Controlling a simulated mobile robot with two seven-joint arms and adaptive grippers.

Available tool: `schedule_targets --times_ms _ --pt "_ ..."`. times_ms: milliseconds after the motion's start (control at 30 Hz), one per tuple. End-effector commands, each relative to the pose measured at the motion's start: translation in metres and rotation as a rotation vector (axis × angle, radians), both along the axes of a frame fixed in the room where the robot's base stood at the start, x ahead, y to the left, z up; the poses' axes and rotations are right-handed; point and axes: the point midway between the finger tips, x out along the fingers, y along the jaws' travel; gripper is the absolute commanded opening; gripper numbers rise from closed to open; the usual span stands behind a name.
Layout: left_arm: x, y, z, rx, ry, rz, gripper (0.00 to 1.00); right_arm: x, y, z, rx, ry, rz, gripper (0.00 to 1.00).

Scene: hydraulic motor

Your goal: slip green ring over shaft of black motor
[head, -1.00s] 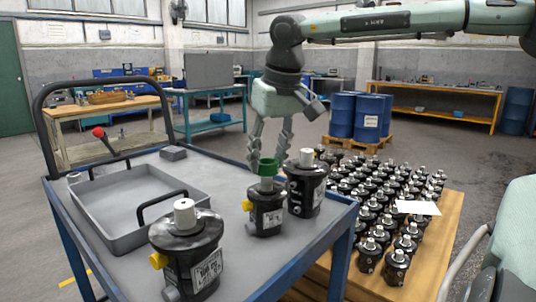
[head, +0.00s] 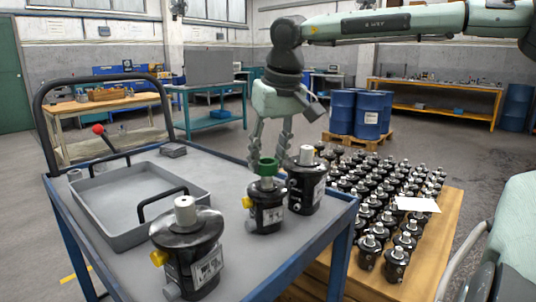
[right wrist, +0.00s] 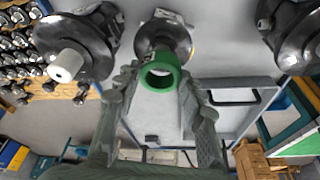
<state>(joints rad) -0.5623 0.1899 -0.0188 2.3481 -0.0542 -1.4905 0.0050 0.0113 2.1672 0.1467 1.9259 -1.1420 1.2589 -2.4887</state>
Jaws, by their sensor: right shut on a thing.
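The green ring (head: 265,167) is held between the fingertips of my right gripper (head: 269,163). It also shows in the right wrist view (right wrist: 161,72) between the two fingers. In the head view the ring appears at the upper end of the pale shaft (head: 267,183) of the middle black motor (head: 265,214), which stands upright on the cart. Bare shaft shows below the ring. I cannot tell whether the ring is around the shaft tip or just above it. My left gripper is not in view.
A larger black motor (head: 190,258) stands at the cart's front and another (head: 305,188) close right of the middle one. A grey tray (head: 120,238) lies on the left of the cart top (head: 222,177). Many motors crowd a wooden platform (head: 437,238) at right.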

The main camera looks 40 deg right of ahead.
Motion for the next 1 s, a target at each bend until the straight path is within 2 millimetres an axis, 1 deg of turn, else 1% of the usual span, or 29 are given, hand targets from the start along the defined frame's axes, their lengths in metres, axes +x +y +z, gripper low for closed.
schedule_targets --times_ms 700,1000 --pt "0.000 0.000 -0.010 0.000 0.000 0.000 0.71 0.000 0.000 -0.023 0.001 0.001 0.000 0.26" --pt "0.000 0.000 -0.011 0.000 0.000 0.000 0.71 0.000 0.000 -0.024 0.000 0.000 0.000 0.26"
